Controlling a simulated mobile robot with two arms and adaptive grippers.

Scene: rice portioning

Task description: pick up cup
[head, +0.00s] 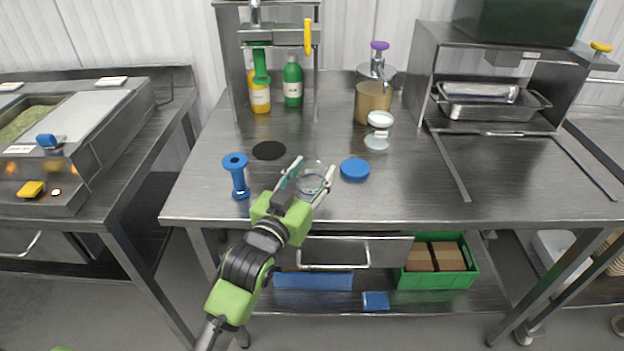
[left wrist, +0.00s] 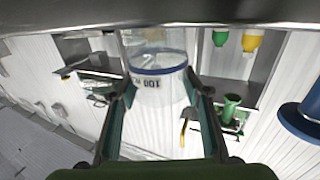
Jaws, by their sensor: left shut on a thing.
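A clear cup (head: 311,183) is at the front of the steel table in the head view, between the fingers of my left gripper (head: 307,182). My left gripper is shut on the cup from the front. In the left wrist view the cup (left wrist: 157,62) shows at the top middle, with a blue line and the marking 100 on its wall. The left gripper's fingers (left wrist: 160,105) stand on both sides of it. Whether the cup touches the table is hard to tell. My right gripper is not in view.
A blue spool-shaped object (head: 237,176) stands left of the cup and a blue disc (head: 354,169) lies to its right. A black disc (head: 269,150), a white-topped jar (head: 378,130) and a tan-filled container (head: 373,101) are farther back. The table's right middle is mostly clear.

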